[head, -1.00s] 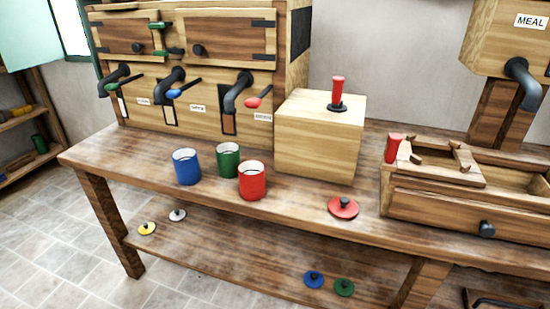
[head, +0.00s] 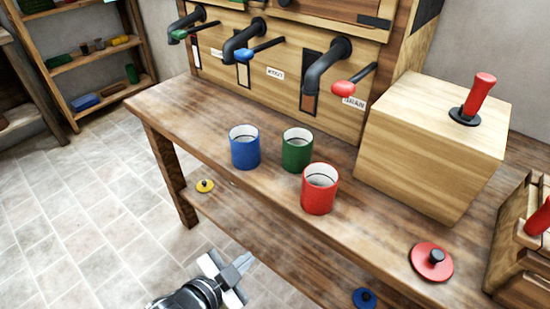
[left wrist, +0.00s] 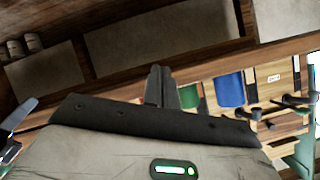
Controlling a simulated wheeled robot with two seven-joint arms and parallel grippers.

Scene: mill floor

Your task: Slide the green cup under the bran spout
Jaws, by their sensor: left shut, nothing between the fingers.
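The green cup (head: 297,152) stands upright on the bench, between the blue cup (head: 245,148) and the red cup (head: 319,190). Three dark spouts come out of the wooden cabinet behind: one with a green handle (head: 192,23), one with a blue handle (head: 240,42), one with a red handle (head: 325,66). Their labels are too blurred to read surely. The cups stand in front of the spouts. My left gripper (head: 243,263) is shut and empty, low in front of the bench. In the left wrist view, its fingers (left wrist: 160,86) partly hide the green cup (left wrist: 189,96), beside the blue cup (left wrist: 230,90).
A wooden box (head: 425,150) with a red-handled knob stands right of the cups. A red lid (head: 431,261) lies on the bench near its front edge. The bench's left end (head: 165,105) is clear. A lower shelf holds a yellow lid (head: 205,186) and a blue lid (head: 364,298).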

